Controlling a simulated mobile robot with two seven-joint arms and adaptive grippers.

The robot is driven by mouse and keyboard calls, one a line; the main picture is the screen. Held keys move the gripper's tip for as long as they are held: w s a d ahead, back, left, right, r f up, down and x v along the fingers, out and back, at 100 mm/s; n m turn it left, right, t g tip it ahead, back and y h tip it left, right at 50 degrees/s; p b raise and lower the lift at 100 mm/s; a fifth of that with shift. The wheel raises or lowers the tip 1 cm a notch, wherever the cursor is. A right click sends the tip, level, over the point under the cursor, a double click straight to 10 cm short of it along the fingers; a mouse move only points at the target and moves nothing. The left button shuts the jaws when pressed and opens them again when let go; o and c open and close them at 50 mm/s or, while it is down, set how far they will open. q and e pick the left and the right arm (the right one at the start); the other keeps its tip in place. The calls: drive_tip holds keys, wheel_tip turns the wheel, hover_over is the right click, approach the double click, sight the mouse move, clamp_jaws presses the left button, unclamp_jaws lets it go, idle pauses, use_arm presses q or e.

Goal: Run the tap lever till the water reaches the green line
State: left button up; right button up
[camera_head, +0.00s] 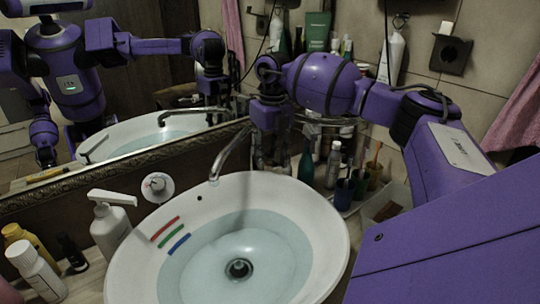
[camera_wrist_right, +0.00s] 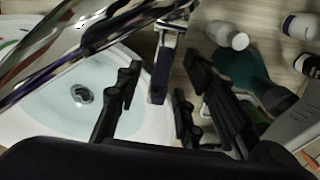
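The white basin (camera_head: 335,225) holds clear water (camera_head: 205,275). Red, green (camera_head: 171,236) and blue (camera_head: 180,244) lines slant on its left inner wall; the water's edge lies about at the blue line, with the green line above it. The chrome tap spout (camera_head: 230,150) reaches over the basin's back rim; I see no clear stream from it. My right gripper (camera_head: 272,160) points down behind the spout. In the wrist view it (camera_wrist_right: 155,105) is open, with a narrow dark, shiny bar, seemingly the tap lever (camera_wrist_right: 158,80), between its fingers. I cannot tell whether they touch. My left gripper is out of direct view.
A framed mirror (camera_head: 125,164) stands behind the basin and reflects me. A soap dispenser (camera_head: 110,225) and bottles (camera_head: 38,270) stand at left. Bottles and cups (camera_head: 345,190) crowd the counter right of the tap.

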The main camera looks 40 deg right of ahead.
sight(267, 159)
clamp_jaws()
idle(0.3)
drive_tip(key=shift+w+d+r+g+y, duration=0.1)
drive_tip(key=shift+w+r+g+y, duration=0.35)
drive_tip(key=shift+g, duration=0.55)
drive_tip(key=shift+w+r+g, duration=0.15)
drive_tip(key=shift+g, duration=0.25)
unclamp_jaws()
wheel_tip(267, 159, up, 10)
idle(0.3)
